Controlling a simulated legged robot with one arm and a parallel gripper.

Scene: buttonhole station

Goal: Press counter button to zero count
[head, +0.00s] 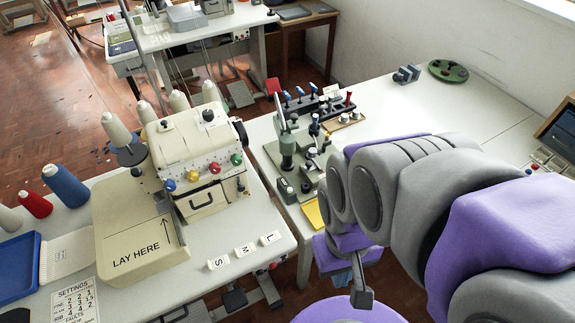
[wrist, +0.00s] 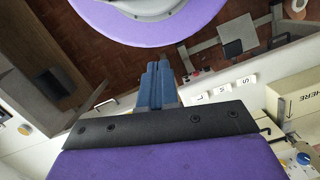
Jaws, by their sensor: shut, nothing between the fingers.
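My gripper (wrist: 155,88) shows in the wrist view as blue fingers closed together, with nothing between them. They are over the floor gap beside the tables. In the head view my purple and grey arm mostly hides the gripper. No counter button can be made out for certain. A dark screen panel (head: 558,128) stands at the right edge of the head view, with small red buttons (head: 536,166) beside it, apart from my gripper. Small red knobs (wrist: 194,73) also show under the table edge in the wrist view; what they belong to is unclear.
A cream sewing machine (head: 195,150) marked LAY HERE stands on the left table, with thread cones and a blue tray (head: 18,262). A green-based machine (head: 288,150) stands on the middle table. The white tabletop (head: 385,108) behind my arm is largely clear.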

